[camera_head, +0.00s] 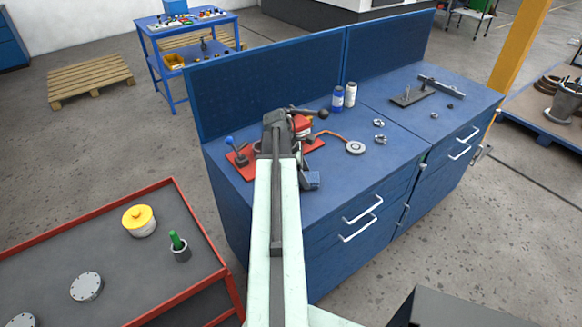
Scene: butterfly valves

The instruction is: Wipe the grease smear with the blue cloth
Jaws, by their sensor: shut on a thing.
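My arm reaches over the blue workbench (345,185) and hides part of its left end. My gripper (308,172) is small and dark, close to the bench's front edge, and partly behind my arm. It is shut on a small blue piece, which looks like the blue cloth (312,181). I cannot tell whether the cloth touches the bench top. I cannot make out the grease smear in this view; my arm may cover it.
A red mat (243,170) with a blue-knobbed tool (232,143) lies by my arm. A round grey disc (355,147), two bottles (337,98) and small metal parts stand to the right. A red-edged cart (165,190) is at left. The bench's front right top is clear.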

